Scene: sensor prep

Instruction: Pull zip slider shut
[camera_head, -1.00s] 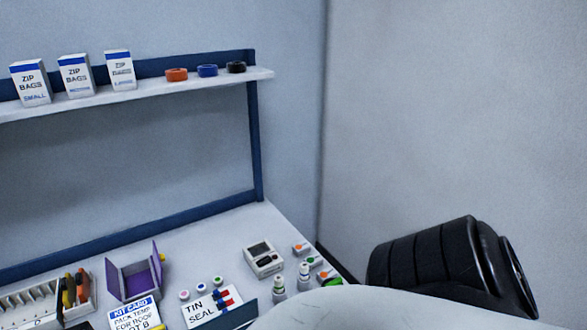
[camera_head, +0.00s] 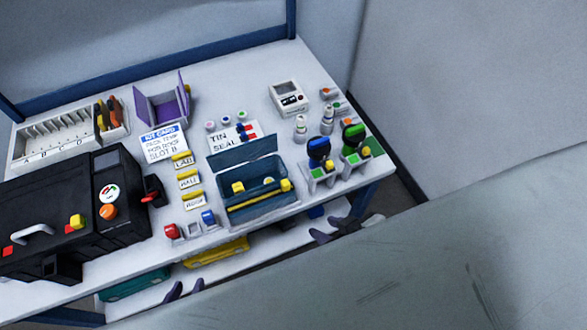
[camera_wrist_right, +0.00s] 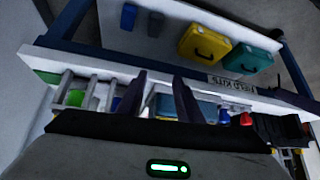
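I cannot pick out a zip slider for certain in either view. An open blue-grey box (camera_head: 232,217) with a raised lid stands at the bench's front edge, with a yellow bar (camera_head: 262,195) along it and a yellow piece inside. My left gripper (camera_head: 185,290) shows as two dark fingertips, apart, below the front edge. My right gripper (camera_head: 335,232) is low at the front edge, right of the box. In the right wrist view its two dark fingers (camera_wrist_right: 158,96) are spread with nothing held between them.
The bench (camera_head: 262,75) holds a black case (camera_head: 125,225), a slotted rack (camera_head: 60,132), a purple holder (camera_head: 158,105), cards, bottles and a small meter (camera_head: 288,97). A yellow case (camera_head: 215,252) and a teal case (camera_head: 135,285) lie on the lower shelf. A large grey surface hides the lower right.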

